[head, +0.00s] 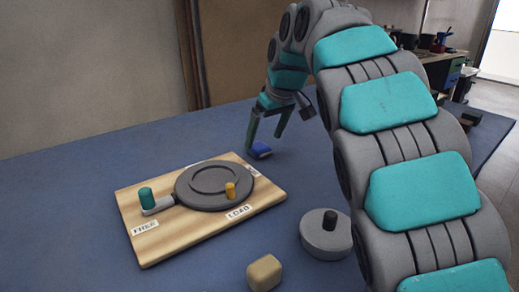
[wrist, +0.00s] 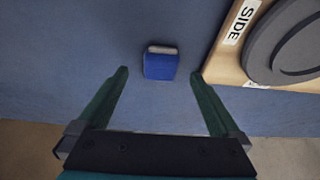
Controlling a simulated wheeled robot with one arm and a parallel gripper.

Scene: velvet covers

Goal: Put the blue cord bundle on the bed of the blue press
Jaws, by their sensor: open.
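A small blue bundle (head: 260,150) lies on the blue table, just behind the wooden board. In the wrist view the blue bundle (wrist: 160,67) looks like a rounded block with a pale grey strip along its far edge. My gripper (head: 263,143) is open with its dark green fingers pointing down at the bundle. In the wrist view my gripper (wrist: 159,74) has a fingertip on either side of the bundle, with clear gaps; the bundle sits roughly centred, at and slightly beyond the tips. I cannot make out a blue press in either view.
A grey round weight (head: 325,243) with a black knob and a beige block (head: 264,272) stand in front. The table's left is clear.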

